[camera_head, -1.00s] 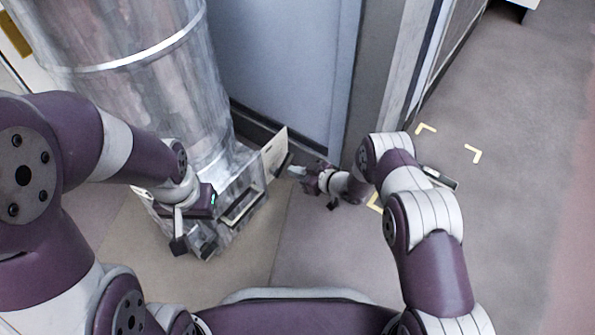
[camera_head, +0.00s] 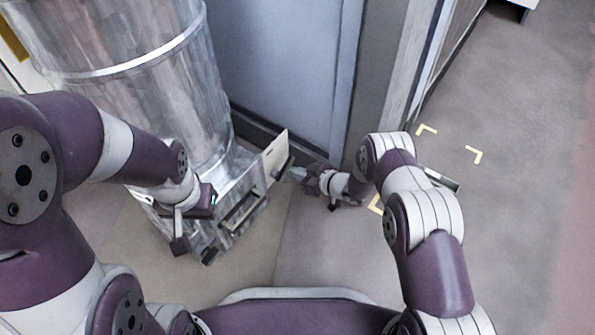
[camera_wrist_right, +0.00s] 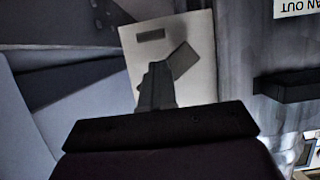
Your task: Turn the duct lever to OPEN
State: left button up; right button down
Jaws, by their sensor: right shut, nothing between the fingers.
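A pale plate (camera_head: 274,153) stands out from the side of the metal duct base in the head view. The duct lever, a dark bar (camera_head: 284,168), is at its right edge. In the right wrist view the plate (camera_wrist_right: 205,75) has a dark slot near its top, and the dark lever (camera_wrist_right: 184,61) lies tilted across it. My right gripper (camera_head: 300,174) is shut and empty, its tips close to the lever; the wrist view shows the fingers (camera_wrist_right: 155,85) overlapping the lever's lower end, and contact cannot be told. My left gripper (camera_head: 194,251) has its fingers apart beside the duct base.
The large metal duct (camera_head: 150,80) rises at the left. A blue-grey panel (camera_head: 280,60) stands behind the plate. A dark handle-like bar (camera_head: 243,209) is on the duct base's front. A partly cropped label (camera_wrist_right: 297,5) shows in the wrist view. Open floor (camera_head: 520,220) lies to the right.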

jog(key=shift+w+a+r, duration=0.25)
jog(key=shift+a+r, duration=0.05)
jog(key=shift+r, duration=0.2)
jog(key=c, duration=1.3)
grip_release()
jog(key=o, duration=1)
jog(key=shift+s+d, duration=0.1)
jog(key=o, duration=0.3)
jog(key=shift+a+f, duration=0.15)
jog(key=shift+a, duration=0.05)
pick_arm(q)
notch_tip(320, 180, up, 8)
jog(key=a+p, duration=0.1)
jog(key=p, duration=0.6)
jog(key=shift+w+a+f, duration=0.25)
jog(key=shift+w+a, duration=0.05)
jog(key=shift+w, duration=0.15)
pick_arm(e)
jog(key=v, duration=1.2)
jog(key=shift+s, duration=0.2)
pick_arm(q)
jog(key=shift+o, duration=0.3)
pick_arm(e)
jog(key=shift+d, duration=0.15)
